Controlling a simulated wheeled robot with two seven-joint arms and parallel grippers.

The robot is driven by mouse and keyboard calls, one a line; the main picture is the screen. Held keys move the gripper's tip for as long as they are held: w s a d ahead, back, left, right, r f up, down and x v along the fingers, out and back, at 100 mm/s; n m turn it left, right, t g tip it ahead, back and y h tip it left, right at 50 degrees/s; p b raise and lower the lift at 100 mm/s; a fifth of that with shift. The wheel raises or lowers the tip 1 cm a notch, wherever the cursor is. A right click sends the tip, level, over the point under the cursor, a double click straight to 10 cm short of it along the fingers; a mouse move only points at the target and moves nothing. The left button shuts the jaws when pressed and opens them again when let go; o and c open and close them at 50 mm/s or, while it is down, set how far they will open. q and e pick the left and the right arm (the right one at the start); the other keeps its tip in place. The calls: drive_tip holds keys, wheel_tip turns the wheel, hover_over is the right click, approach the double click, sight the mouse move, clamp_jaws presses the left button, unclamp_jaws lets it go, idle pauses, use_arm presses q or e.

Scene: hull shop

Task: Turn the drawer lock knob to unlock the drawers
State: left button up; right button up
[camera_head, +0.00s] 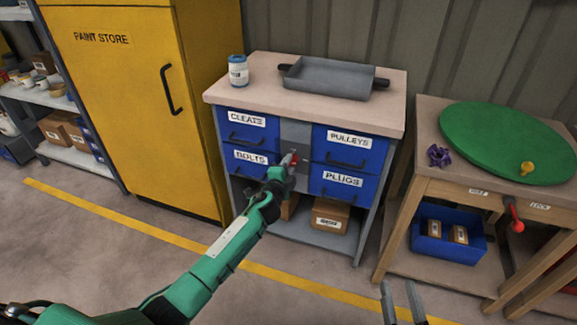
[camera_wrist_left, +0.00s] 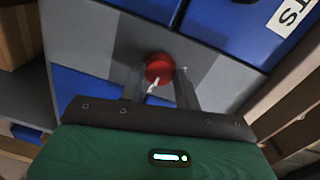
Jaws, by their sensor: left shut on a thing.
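The red lock knob (camera_head: 294,157) sits on the grey centre panel between the two columns of blue drawers. In the left wrist view the round red knob (camera_wrist_left: 159,67) is between my two fingers, with a white pointer mark showing toward the bottom of the picture. My left gripper (camera_head: 287,161) is shut on the knob; it also shows in the left wrist view (camera_wrist_left: 159,82). The drawers are labelled CLEATS (camera_head: 247,127), BOLTS (camera_head: 250,161), PULLEYS (camera_head: 347,148) and PLUGS (camera_head: 342,184), and all look closed. My right gripper (camera_head: 402,290) is open and empty at the bottom edge.
A grey tray (camera_head: 327,78) and a jar (camera_head: 238,71) stand on the cabinet top (camera_head: 275,97). A yellow paint store (camera_head: 130,110) is to the left. A wooden table (camera_head: 440,180) with a green disc (camera_head: 500,140) stands right. The floor in front is clear.

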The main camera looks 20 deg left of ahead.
drive_tip(key=shift+f, duration=0.1)
idle(0.3)
use_arm(q)
drive_tip(key=o, duration=1)
drive_tip(key=shift+c, duration=0.2)
drive_tip(key=s+p, duration=0.2)
drive_tip(key=s, duration=1.1)
drive_tip(key=shift+s+a+r, duration=0.2)
drive_tip(key=shift+s+r, duration=0.1)
drive_tip(key=shift+s, duration=0.1)
use_arm(e)
drive_tip(key=s+a+f+g, duration=0.1)
drive_tip(key=s+f+g, duration=0.3)
drive_tip(key=f+g, duration=0.2)
wheel_tip(320, 180, down, 3)
drive_tip(key=shift+a+r+h, duration=0.1)
drive_tip(key=shift+a+h, duration=0.2)
drive_tip(key=shift+h, duration=0.1)
drive_tip(key=shift+s, duration=0.1)
